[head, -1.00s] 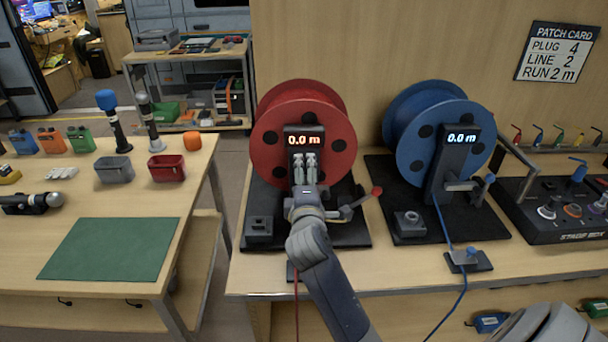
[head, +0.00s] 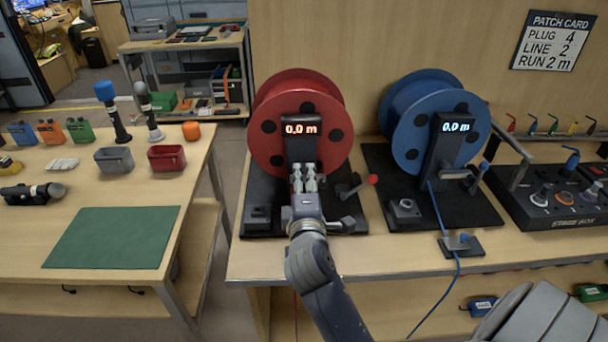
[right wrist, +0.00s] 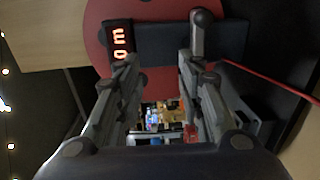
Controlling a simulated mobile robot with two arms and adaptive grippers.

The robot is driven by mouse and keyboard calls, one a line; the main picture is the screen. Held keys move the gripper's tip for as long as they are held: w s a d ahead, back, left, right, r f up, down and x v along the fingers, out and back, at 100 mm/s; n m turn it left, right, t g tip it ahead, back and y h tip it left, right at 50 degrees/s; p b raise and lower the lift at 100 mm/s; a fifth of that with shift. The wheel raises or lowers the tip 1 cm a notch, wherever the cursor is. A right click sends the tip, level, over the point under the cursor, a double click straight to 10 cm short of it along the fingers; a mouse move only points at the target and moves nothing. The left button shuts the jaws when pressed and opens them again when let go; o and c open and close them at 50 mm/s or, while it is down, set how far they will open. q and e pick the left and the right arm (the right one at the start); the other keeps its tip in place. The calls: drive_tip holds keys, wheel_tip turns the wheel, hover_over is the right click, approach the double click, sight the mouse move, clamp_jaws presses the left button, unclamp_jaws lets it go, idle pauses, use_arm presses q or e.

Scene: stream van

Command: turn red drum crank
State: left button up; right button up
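The red drum (head: 272,112) stands on a black base, its readout (head: 301,129) showing 0.0 m. Its crank (head: 350,188) sticks out to the right at the lower front and ends in a red knob (head: 372,179). My right gripper (head: 304,178) is in front of the drum's dark post, left of the knob and apart from it. In the right wrist view its fingers (right wrist: 160,80) are spread with nothing held between them; the red drum (right wrist: 95,35) and readout (right wrist: 119,40) lie beyond, turned sideways. A grey bar (right wrist: 204,35) shows near one fingertip; contact is unclear. My left gripper is out of view.
A blue drum (head: 405,150) with its own crank stands close on the right, with the stage box (head: 560,200) beyond. A red cable (right wrist: 255,77) runs beside the drum. The left table holds a green mat (head: 112,238) and bins, across a gap.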

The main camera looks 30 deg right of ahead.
drive_tip(key=v, duration=0.4)
drive_tip(key=shift+s+a+f, duration=0.2)
drive_tip(key=shift+s+f, duration=0.1)
drive_tip(key=shift+s, duration=0.05)
idle(0.6)
